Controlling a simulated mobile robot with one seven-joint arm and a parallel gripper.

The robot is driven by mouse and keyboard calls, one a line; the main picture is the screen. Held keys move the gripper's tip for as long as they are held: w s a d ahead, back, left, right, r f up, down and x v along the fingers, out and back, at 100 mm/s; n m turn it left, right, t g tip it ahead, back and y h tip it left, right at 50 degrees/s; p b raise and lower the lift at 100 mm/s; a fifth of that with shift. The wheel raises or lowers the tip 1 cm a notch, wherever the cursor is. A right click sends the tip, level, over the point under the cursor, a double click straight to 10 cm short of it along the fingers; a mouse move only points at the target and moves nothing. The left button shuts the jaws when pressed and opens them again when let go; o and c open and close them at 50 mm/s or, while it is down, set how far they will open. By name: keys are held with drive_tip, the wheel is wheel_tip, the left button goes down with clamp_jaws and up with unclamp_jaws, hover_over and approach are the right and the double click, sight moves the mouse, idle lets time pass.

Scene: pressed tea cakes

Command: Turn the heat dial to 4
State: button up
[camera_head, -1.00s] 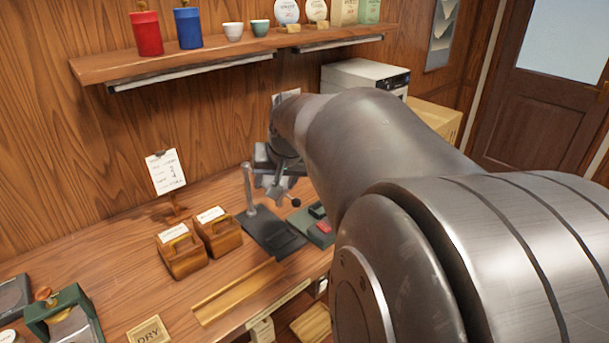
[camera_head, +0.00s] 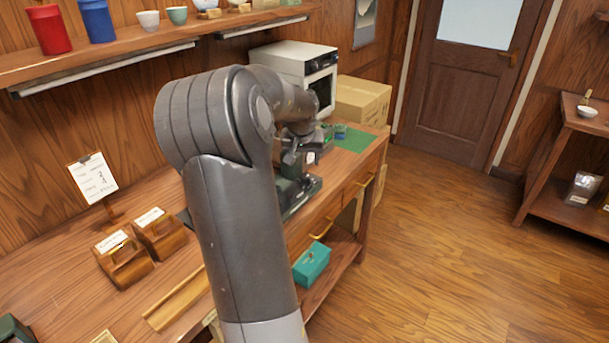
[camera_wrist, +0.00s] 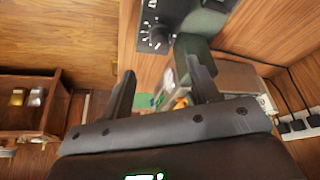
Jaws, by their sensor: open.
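A round black dial (camera_wrist: 155,36) with white marks around it sits on a dark panel (camera_wrist: 178,10) at the top of the wrist view. Its setting is too small to read. My gripper (camera_wrist: 163,82) is open and empty, with the dial beyond its fingertips and apart from them. In the head view, my gripper (camera_head: 298,150) is over the right part of the workbench, above a dark green appliance (camera_head: 297,192). I cannot make out the dial in that view.
A white oven-like box (camera_head: 295,62) and a cardboard box (camera_head: 360,101) stand behind my gripper. Two wooden boxes (camera_head: 123,262) and a clipboard card (camera_head: 92,178) are at the left. A teal box (camera_head: 311,264) lies on the lower shelf. The floor at right is clear.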

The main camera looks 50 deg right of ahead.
sight(305, 177)
drive_tip(key=x, duration=0.9)
drive_tip(key=shift+f, duration=0.3)
drive_tip(key=shift+c, duration=0.5)
drive_tip(key=c, duration=0.9)
drive_tip(key=shift+o, duration=0.2)
drive_tip(key=shift+m, duration=0.4)
drive_tip(key=shift+w+a+m+g, duration=0.15)
drive_tip(key=shift+m+g, duration=0.55)
drive_tip(key=shift+m, duration=0.5)
drive_tip(key=shift+m+g, duration=0.6)
drive_tip(key=shift+m, duration=1.1)
